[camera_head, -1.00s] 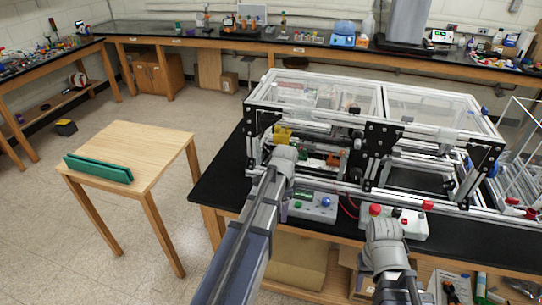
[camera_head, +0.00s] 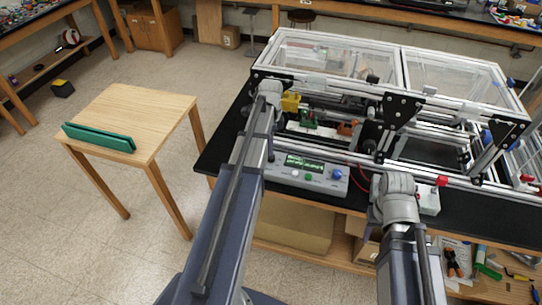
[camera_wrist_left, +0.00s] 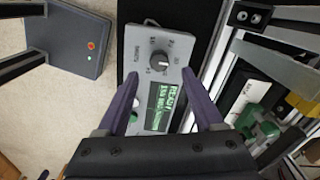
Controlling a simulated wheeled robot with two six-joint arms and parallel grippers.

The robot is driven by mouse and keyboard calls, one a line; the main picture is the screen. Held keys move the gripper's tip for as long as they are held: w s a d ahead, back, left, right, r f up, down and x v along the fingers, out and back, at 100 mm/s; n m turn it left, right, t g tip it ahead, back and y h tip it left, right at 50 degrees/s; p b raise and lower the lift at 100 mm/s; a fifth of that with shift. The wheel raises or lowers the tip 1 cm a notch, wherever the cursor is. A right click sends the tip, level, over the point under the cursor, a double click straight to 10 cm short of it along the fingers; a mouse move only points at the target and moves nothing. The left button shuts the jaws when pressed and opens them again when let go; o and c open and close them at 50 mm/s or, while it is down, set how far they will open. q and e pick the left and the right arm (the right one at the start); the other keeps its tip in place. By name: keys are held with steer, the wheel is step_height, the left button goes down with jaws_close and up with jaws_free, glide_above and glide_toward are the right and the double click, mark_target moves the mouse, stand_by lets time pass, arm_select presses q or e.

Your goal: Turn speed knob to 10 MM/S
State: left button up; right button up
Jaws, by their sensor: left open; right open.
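The grey control box (camera_head: 305,175) stands at the black bench's front edge, with a lit green display (camera_head: 305,163), buttons and a blue knob. In the left wrist view the box (camera_wrist_left: 185,45) shows a black speed knob (camera_wrist_left: 160,61) with a white pointer line and a printed scale too small to read surely. My left gripper (camera_wrist_left: 161,83) is open, its two purple fingers apart over the box. The knob shows between and just beyond the fingertips, not gripped. The green display (camera_wrist_left: 166,105) lies between the fingers. My right gripper is hidden behind my right arm.
The clear-lidded extrusion frame (camera_head: 400,90) stands directly behind the box. A white box with a red button (camera_head: 441,181) is to the right, partly behind my right arm. A wooden table (camera_head: 150,105) with a green item (camera_head: 98,138) stands left, with open floor around it.

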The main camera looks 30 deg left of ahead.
mark_target(271, 158)
arm_select(q)
step_height(271, 158, down, 6)
steer(key=b, duration=0.5)
steer(key=shift+r, duration=0.15)
jaws_close()
